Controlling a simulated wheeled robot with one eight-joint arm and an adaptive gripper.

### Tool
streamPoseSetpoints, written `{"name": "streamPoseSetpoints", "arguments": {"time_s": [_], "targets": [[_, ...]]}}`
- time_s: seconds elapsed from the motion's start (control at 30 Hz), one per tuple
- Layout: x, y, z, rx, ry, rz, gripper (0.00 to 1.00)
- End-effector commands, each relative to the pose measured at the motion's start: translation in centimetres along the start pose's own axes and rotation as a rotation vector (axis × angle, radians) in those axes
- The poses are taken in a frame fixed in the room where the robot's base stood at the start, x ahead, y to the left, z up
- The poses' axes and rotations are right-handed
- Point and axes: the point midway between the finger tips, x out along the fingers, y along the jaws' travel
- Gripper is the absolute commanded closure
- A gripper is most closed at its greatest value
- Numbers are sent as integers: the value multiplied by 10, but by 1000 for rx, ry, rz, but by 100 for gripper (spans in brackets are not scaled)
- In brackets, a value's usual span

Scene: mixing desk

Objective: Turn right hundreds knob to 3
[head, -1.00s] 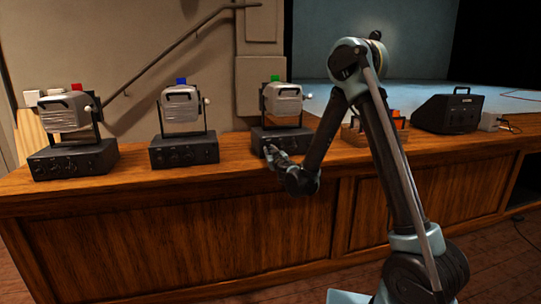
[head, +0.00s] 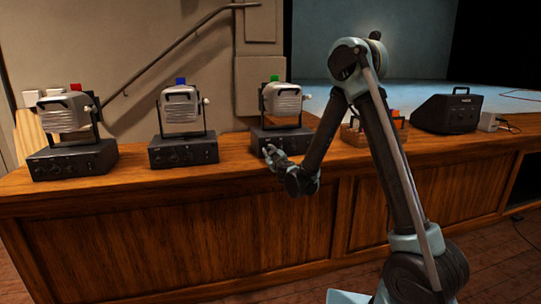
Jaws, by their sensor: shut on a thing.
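Three black control boxes stand in a row on the wooden desk, each with a grey lamp-like unit on top. The right box (head: 296,141) bears a unit with a green block (head: 274,78) on top. My gripper (head: 270,153) is at the front face of the right box, near its left end. It is shut on a small knob there, which the fingers hide. The knob's number marks are too small to read.
The middle box (head: 184,151) has a blue-topped unit, and the left box (head: 73,160) a red-topped one. The desk front (head: 180,245) is clear.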

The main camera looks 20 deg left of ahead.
Motion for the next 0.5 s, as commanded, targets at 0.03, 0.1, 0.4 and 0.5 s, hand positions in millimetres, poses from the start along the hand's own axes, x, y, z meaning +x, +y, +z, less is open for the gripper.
{"name": "streamPoseSetpoints", "arguments": {"time_s": [0.03,0.1,0.4,0.5], "targets": [[-1,0,1,1,-1,1,78],[-1,0,0,1,0,1,62],[-1,0,0,1,0,0,62],[-3,0,0,1,0,0,62]]}}
